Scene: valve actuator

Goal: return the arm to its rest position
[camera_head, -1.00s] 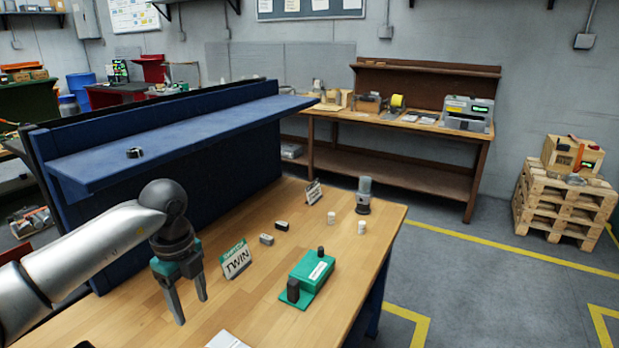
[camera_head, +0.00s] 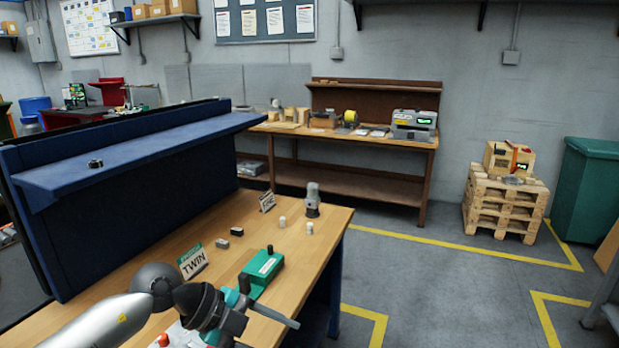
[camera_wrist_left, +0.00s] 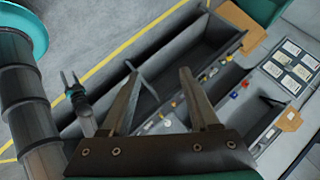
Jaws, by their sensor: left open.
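My left arm comes in from the lower left of the head view, over the front of the wooden workbench (camera_head: 175,245). My left gripper (camera_head: 275,333) points right, low in the picture, and partly overlaps the green block device (camera_head: 264,268) there. In the left wrist view its two fingers (camera_wrist_left: 158,75) stand apart with nothing held between them. A small two-pronged dark piece (camera_wrist_left: 76,92) shows at the left of that view, perhaps my other gripper; its state is unclear. My right gripper does not show in the head view.
A TWIN sign (camera_head: 192,262), small blocks (camera_head: 222,244), white cylinders (camera_head: 310,228) and a grey knobbed device (camera_head: 313,200) stand on the bench. A blue shelf panel (camera_head: 130,200) bounds its left side.

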